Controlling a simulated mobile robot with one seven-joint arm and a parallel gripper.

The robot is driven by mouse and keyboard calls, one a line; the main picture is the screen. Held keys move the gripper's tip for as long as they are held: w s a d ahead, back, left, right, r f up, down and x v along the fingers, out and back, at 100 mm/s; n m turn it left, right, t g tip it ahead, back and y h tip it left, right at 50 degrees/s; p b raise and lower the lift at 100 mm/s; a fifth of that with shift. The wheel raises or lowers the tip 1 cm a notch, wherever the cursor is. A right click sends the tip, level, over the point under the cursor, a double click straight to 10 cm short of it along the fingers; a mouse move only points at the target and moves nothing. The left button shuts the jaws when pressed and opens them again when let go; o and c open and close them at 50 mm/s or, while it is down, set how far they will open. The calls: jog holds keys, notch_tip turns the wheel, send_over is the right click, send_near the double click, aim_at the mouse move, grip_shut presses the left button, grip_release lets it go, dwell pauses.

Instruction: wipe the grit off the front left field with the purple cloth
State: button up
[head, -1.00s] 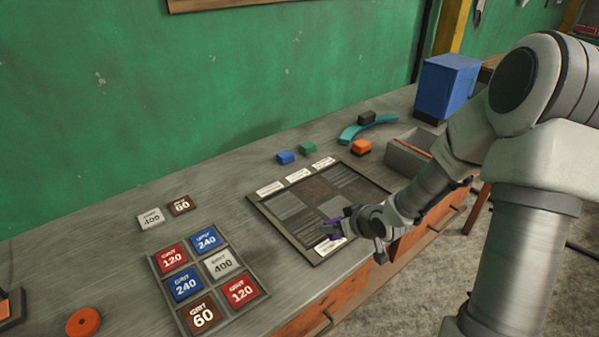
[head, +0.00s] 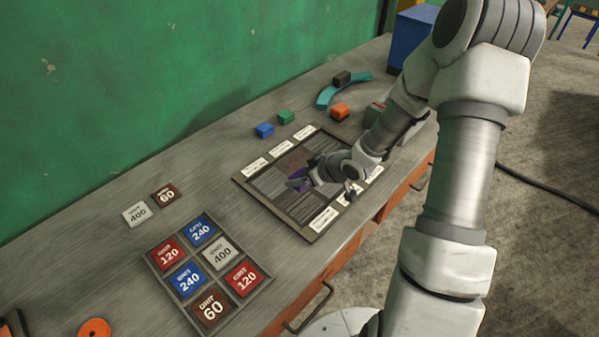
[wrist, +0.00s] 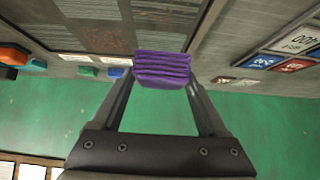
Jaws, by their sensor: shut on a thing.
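The purple cloth (head: 298,182) is a folded pad; in the wrist view (wrist: 162,72) it shows as stacked layers between my fingertips. My gripper (head: 303,181) is shut on it, over the left half of the framed board (head: 241,180). I cannot tell whether the cloth touches the board. The board has several grey, streaked fields and a reddish-brown one (head: 293,161) towards the back. The front left field (head: 290,206) looks grey and streaked, just in front of the cloth; I cannot make out grit on it. My wrist hides part of the board's right side.
A tray (head: 262,287) of grit-numbered blocks lies left of the board, with two loose blocks behind it. Blue (head: 264,130), green (head: 286,117) and orange (head: 340,111) blocks and a teal curved piece (head: 328,95) lie behind. A green wall (head: 150,80) bounds the bench.

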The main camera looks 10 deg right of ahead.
aim_at(306, 200)
notch_tip(306, 200, down, 8)
jog(key=b, duration=0.7)
jog(key=shift+f+b, duration=0.45)
jog(key=shift+f, duration=0.15)
dwell(0.5)
jog(key=shift+s+a+r+b, duration=0.15)
jog(key=shift+s+a+b, duration=0.4)
jog(key=shift+a, duration=0.25)
jog(key=shift+w+d+p, duration=0.65)
jog(key=shift+d+p, duration=0.3)
jog(key=shift+p, duration=0.2)
jog(key=shift+w+d+p, duration=0.4)
jog(key=shift+d+p, duration=0.1)
jog(key=shift+d, duration=0.15)
jog(key=shift+f, duration=0.2)
